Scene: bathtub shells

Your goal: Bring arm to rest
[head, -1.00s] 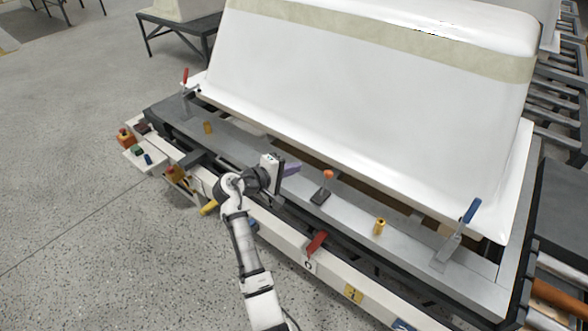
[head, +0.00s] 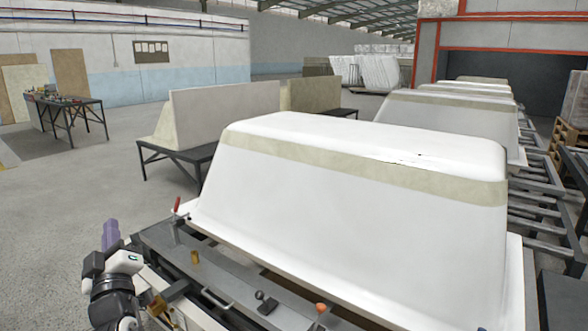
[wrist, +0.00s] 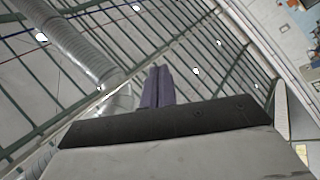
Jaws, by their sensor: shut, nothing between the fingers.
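My gripper (head: 111,234) is at the lower left of the head view, pointing up, with its purple fingers together and nothing between them. It is left of the grey clamping frame and apart from the bathtub shell. In the wrist view the shut purple fingers (wrist: 157,88) point up toward the roof. The white bathtub shell (head: 350,200) lies upside down on the frame (head: 222,277), with a beige band around its upper part. A red-handled clamp (head: 177,206) stands at the frame's far left corner.
A dark stand (head: 180,155) with beige-white shells is behind the frame. A table with small items (head: 72,102) stands at the far left. More white shells (head: 452,118) sit on rollers at the right. Grey floor (head: 70,190) at the left is open. Roof beams and a duct (wrist: 75,45) show overhead.

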